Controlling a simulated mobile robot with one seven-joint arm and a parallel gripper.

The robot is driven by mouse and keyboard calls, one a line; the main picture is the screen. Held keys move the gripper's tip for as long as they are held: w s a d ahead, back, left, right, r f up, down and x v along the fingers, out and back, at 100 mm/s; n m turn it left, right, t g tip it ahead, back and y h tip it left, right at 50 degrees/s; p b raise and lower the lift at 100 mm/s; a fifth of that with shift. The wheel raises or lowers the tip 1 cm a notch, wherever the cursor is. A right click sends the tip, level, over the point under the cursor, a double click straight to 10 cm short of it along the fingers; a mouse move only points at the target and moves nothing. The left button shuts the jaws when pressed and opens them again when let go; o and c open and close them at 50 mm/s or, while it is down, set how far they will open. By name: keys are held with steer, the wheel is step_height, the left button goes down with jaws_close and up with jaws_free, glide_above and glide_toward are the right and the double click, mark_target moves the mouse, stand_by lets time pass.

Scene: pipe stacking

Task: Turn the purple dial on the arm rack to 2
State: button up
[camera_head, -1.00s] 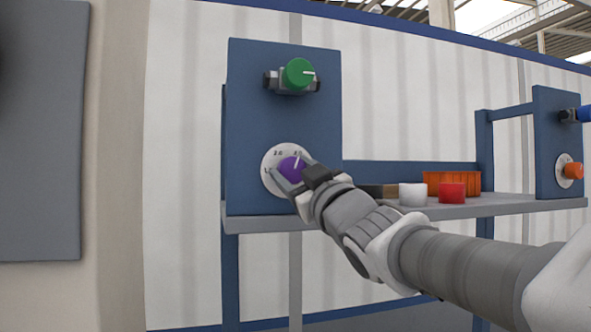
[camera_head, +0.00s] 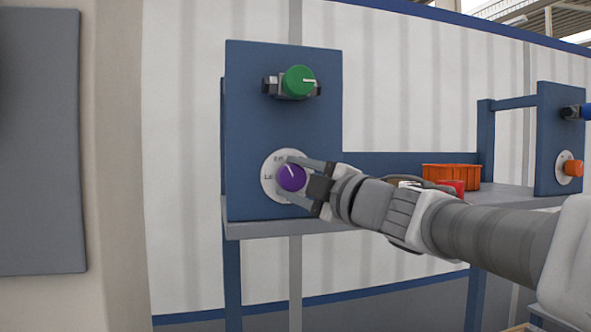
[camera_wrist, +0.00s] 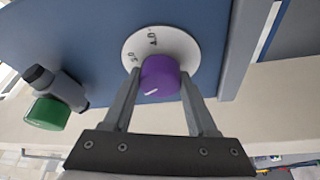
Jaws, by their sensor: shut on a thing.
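The purple dial (camera_head: 291,178) sits on a round white scale plate (camera_head: 270,187) low on the blue rack panel. My gripper (camera_head: 286,177) comes from the right and is shut on the dial, one finger above and one below. In the wrist view the purple dial (camera_wrist: 160,76) sits between the fingers of my gripper (camera_wrist: 161,82), with 4.0 and another number on the plate beyond. The rest of the scale is partly hidden.
A green knob (camera_head: 298,81) sits above on the same blue panel (camera_head: 245,130). To the right are a grey shelf (camera_head: 500,196), an orange bin (camera_head: 446,176), a partly hidden red object (camera_head: 457,186) and an orange dial (camera_head: 573,168) on another panel.

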steer(key=shift+n, duration=0.4)
steer(key=o, duration=1.4)
steer(key=shift+c, duration=0.2)
steer(key=b+v, duration=0.1)
steer(key=v, duration=1.6)
steer(key=shift+d+b, duration=0.2)
steer(key=shift+b, duration=0.15)
steer(key=shift+r, duration=0.15)
